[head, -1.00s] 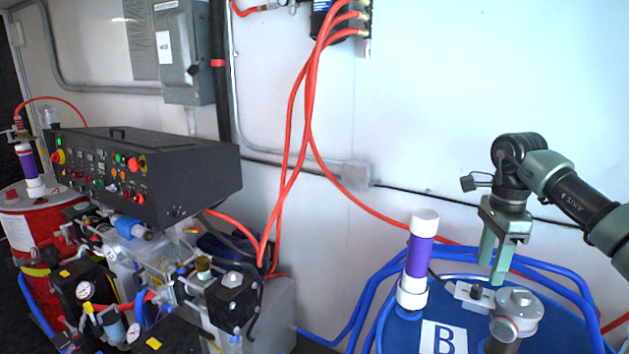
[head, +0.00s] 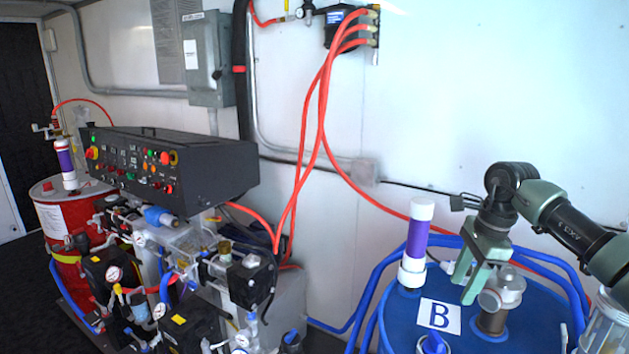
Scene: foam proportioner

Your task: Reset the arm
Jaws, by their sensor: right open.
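My right gripper (head: 470,287) comes in from the right on my green and black arm. Its two green fingers point down and are apart, with nothing seen between them. It hangs over the blue drum (head: 540,318), just left of a grey metal pump fitting (head: 503,288) on the drum top. In this view the fingers overlap the fitting's left side, and I cannot tell whether they touch it. My left gripper is not in view.
A white and purple cylinder (head: 417,245) stands on the drum, left of my gripper, near a "B" label (head: 440,316). Blue hoses (head: 375,285) curve around the drum. A black control panel (head: 165,165), proportioner machinery and a red drum (head: 60,215) fill the left. Red hoses (head: 318,115) hang along the wall.

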